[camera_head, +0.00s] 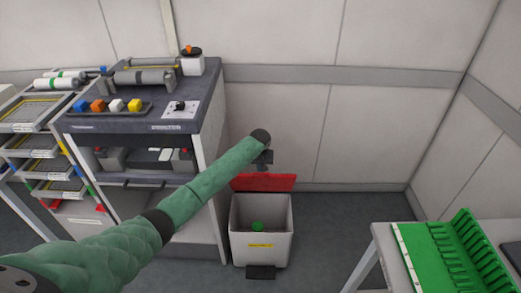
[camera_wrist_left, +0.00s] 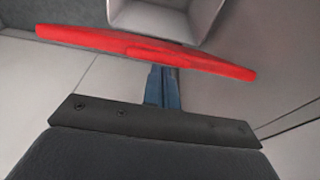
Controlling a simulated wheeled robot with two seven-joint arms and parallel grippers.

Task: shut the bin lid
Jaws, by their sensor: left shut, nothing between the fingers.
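The bin (camera_head: 262,228) is a light grey box on the floor with a yellow label and a dark pedal at its foot. Its red lid (camera_head: 264,183) stands open, raised at the back edge near the wall. My left gripper (camera_head: 264,166) is shut and empty, just above and behind the lid's upper edge. In the left wrist view the red lid (camera_wrist_left: 150,50) crosses the picture just beyond the shut fingers (camera_wrist_left: 163,88), and part of the bin (camera_wrist_left: 165,18) shows past it. I cannot tell whether the fingers touch the lid. My right gripper is not in view.
A grey trolley (camera_head: 150,125) with coloured blocks on a tray stands left of the bin. A rack of trays (camera_head: 45,150) is farther left. A table with a green slotted rack (camera_head: 455,255) is at the right. The floor between bin and table is clear.

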